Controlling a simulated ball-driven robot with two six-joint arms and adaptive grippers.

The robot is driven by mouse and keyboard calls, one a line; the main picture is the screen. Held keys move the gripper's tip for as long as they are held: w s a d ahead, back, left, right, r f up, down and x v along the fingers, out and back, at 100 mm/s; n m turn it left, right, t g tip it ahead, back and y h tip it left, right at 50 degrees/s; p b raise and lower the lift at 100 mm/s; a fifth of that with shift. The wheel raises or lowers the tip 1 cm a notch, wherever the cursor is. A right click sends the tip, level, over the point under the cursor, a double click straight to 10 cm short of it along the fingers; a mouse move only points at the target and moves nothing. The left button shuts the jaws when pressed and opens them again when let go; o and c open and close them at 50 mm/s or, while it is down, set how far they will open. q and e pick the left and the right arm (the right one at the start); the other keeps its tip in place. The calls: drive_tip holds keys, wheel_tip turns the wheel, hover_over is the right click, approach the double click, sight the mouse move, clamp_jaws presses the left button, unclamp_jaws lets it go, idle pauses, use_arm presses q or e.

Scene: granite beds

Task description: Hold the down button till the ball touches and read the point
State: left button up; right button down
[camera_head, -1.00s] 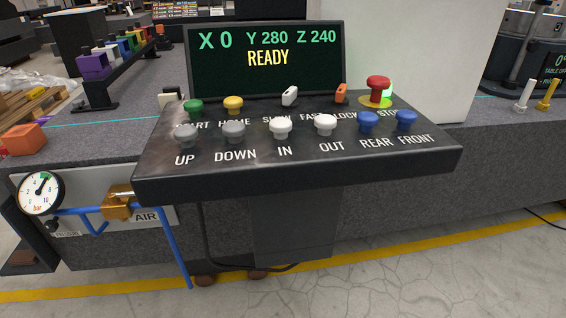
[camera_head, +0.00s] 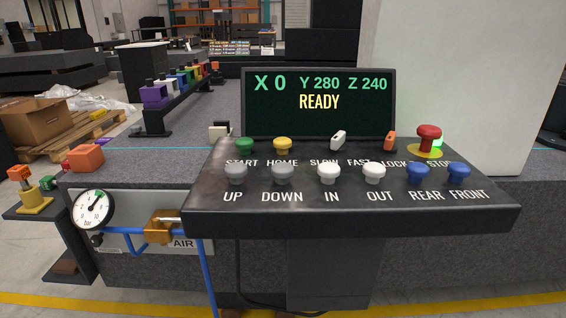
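The control console (camera_head: 350,219) stands in the middle of the head view. Its grey DOWN button (camera_head: 283,174) is in the front row, between the grey UP button (camera_head: 235,174) and the white IN button (camera_head: 328,174). Nothing touches the DOWN button. The screen (camera_head: 319,104) reads X 0, Y 280, Z 240 and READY. I cannot make out the ball. Neither of my grippers shows in the view.
A red stop button (camera_head: 429,136) sits at the console's back right. An air gauge (camera_head: 93,210) and a brass valve (camera_head: 163,227) with blue hose are at the left. A granite bed (camera_head: 215,120) lies behind. An orange block (camera_head: 85,158) rests at its left.

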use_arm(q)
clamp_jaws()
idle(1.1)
